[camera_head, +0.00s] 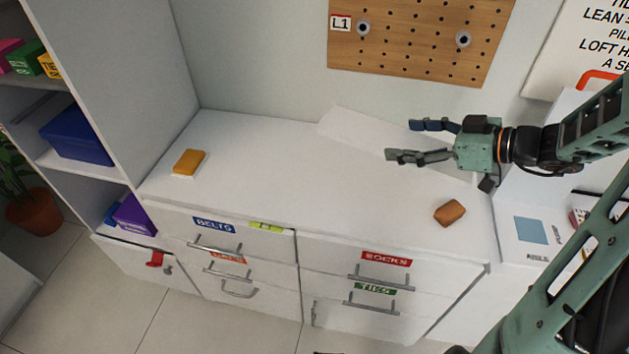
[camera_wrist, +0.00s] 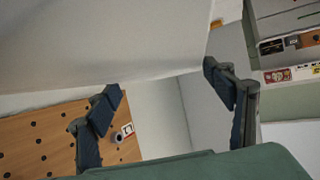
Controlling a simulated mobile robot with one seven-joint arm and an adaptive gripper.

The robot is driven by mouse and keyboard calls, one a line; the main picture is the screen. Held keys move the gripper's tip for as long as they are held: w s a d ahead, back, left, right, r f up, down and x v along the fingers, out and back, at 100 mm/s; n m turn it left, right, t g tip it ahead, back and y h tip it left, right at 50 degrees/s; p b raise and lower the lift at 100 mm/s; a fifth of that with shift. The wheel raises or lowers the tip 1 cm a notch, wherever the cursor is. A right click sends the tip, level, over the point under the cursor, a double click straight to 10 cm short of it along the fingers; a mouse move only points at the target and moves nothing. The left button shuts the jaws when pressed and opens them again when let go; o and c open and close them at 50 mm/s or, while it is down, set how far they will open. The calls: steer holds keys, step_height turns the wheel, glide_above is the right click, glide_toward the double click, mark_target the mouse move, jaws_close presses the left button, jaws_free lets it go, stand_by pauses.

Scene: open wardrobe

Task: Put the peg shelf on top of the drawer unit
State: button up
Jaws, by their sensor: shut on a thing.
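The peg shelf (camera_head: 347,128) is a plain white board, seen in the head view near the back wall above the right half of the drawer unit (camera_head: 265,170). My gripper (camera_head: 400,141) comes in from the right with its fingers spread around the shelf. In the wrist view the shelf (camera_wrist: 110,38) is a large white panel, and its near edge lies between the fingers of my gripper (camera_wrist: 164,82). I cannot tell whether the shelf touches the unit's white top. The unit has drawers labelled BELTS, SOCKS and TIES.
A yellow-and-white block (camera_head: 188,163) lies at the top's left, and a brown block (camera_head: 450,212) at its front right. A pegboard (camera_head: 420,45) with two round pegs hangs behind. Shelves with a blue box (camera_head: 77,134) stand left. The top's middle is clear.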

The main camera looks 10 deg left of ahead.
steer(key=shift+n+g+y, duration=0.3)
steer(key=shift+n+g, duration=0.4)
steer(key=a+b, duration=0.2)
steer(key=a, duration=0.1)
steer(key=s+a+f+b, duration=0.1)
steer(key=a+b, duration=0.2)
steer(key=s+a+f+b, duration=0.1)
steer(key=a+b, duration=0.1)
steer(key=b, duration=0.1)
steer(key=shift+a+f, duration=0.2)
steer(key=shift+a, duration=0.2)
steer(key=s+a+f+n+g+b, duration=0.25)
steer(key=s+a+b, duration=0.35)
steer(key=a+b, duration=0.35)
steer(key=b, duration=0.2)
glide_above(270, 190)
steer(key=d, duration=0.1)
steer(key=shift+m+t, duration=0.35)
steer(key=shift+m, duration=0.1)
steer(key=f, duration=0.5)
steer(key=s+f, duration=0.1)
steer(key=f, duration=0.2)
steer(key=shift+f, duration=0.1)
steer(key=shift+w+a+f, duration=0.35)
steer(key=shift+a+f, duration=0.05)
steer(key=shift+f, duration=0.15)
steer(key=shift+w+a+f+b, duration=0.15)
steer(key=shift+f+b, duration=0.45)
steer(key=shift+f, duration=1.15)
steer(key=shift+f, duration=0.1)
